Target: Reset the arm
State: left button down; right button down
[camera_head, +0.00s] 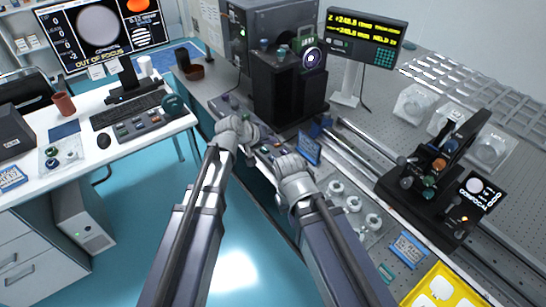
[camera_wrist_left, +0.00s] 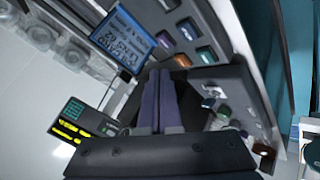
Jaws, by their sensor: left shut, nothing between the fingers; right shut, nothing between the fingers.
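My left gripper (camera_head: 236,128) is at the end of the left arm in the head view, over the near edge of the optical table (camera_head: 212,82). In the left wrist view its two dark fingers (camera_wrist_left: 160,85) lie together with nothing between them. They point toward a panel with coloured buttons (camera_wrist_left: 190,28) and a blue label plate (camera_wrist_left: 130,40). My right gripper (camera_head: 290,167) is lower and further right in the head view, beside the same table edge. It is shut and empty; its fingertips are mostly hidden by the wrist.
A black instrument (camera_head: 290,92) stands just beyond both grippers. A display (camera_head: 364,38) on a stand is behind it. A rail-mounted stage (camera_head: 425,185) and yellow tray (camera_head: 440,290) are at right. A white desk (camera_head: 95,150) is at left, with open floor between.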

dwell(0.4)
pick_arm(q)
jog(key=s+a+f+m+g+y, duration=0.1)
jog(key=s+g+y, duration=0.1)
jog(key=s, duration=0.6)
jog(key=s+a+f+m+g+y+p, duration=0.1)
jog(key=s+a+f+m+g+y, duration=0.1)
jog(key=s, duration=0.7)
jog(key=s+a+f+m+g+y, duration=0.1)
jog(key=s+a+f+g+y, duration=0.1)
jog(key=s, duration=0.6)
jog(key=shift+s+a+g+y, duration=0.25)
jog(key=shift+s+g+y, duration=0.15)
jog(key=shift+g+y, duration=0.3)
